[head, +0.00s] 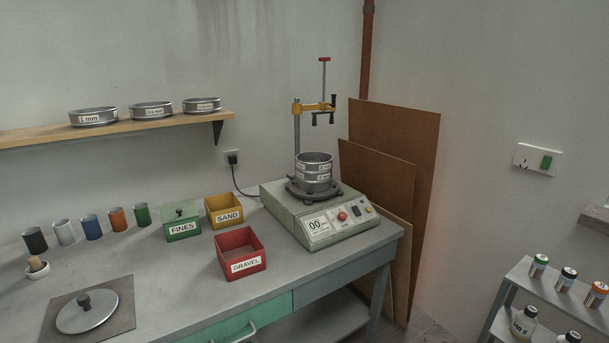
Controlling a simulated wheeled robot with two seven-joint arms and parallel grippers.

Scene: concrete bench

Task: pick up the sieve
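Three round metal sieves stand in a row on the wooden wall shelf at the left: a sieve labelled 1 mm (94,117), a middle sieve (152,110) with a label too small to read surely, and a right sieve (202,105). More sieves (314,172) are stacked on the sieve shaker (330,222), under its raised yellow clamp (314,107). Neither of my grippers shows in the head view.
On the bench (185,283) stand a green FINES box (182,222), a yellow SAND box (225,211), a red GRAVEL box (241,253), several coloured cups (91,228) and a round lid (88,314). The wooden shelf (60,133) overhangs the bench's back.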

